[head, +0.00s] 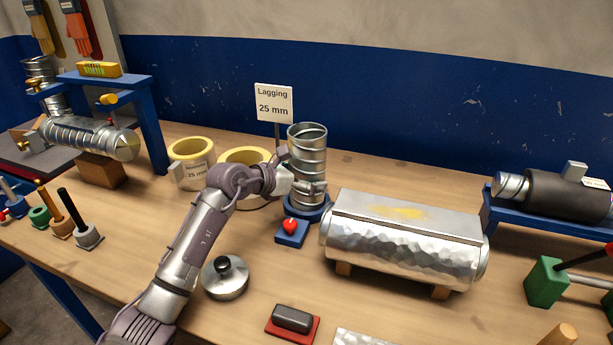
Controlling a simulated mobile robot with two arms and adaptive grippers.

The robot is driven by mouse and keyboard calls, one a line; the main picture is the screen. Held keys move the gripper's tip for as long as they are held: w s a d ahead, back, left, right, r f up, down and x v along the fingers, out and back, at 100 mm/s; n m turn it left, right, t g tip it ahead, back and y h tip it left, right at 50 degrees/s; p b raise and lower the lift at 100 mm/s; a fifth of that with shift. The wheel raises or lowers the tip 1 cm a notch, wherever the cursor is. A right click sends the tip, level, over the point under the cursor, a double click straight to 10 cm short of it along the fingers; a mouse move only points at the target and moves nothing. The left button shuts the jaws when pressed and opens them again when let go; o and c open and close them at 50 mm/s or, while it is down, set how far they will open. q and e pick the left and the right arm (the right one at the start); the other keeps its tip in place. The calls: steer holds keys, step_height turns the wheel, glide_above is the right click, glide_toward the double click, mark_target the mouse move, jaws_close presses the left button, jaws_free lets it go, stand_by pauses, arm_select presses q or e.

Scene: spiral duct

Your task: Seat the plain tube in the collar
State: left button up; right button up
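A shiny ribbed metal tube (308,150) stands upright near the middle of the table, its open end up. Its foot is in a round blue collar-like base (318,215); I cannot tell how deep it sits. My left gripper (296,172) reaches in from the left at the tube's lower half. One finger shows across the front of the tube and the other at its left rear. Whether the fingers press on the tube is not clear. I cannot tell which metal piece is the plain tube. My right gripper is not in view.
A red knob (290,226) sits on a blue block before the tube. A large metal casing (405,240) lies right of it. Yellow rings (190,150) and a "Lagging 25 mm" sign (273,103) stand behind. A lidded metal disc (225,280) lies in front.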

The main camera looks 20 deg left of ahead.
arm_select(q)
steer(key=shift+r, duration=0.1)
steer(key=shift+r, duration=0.2)
steer(key=b+v, duration=0.1)
steer(key=v, duration=1.1)
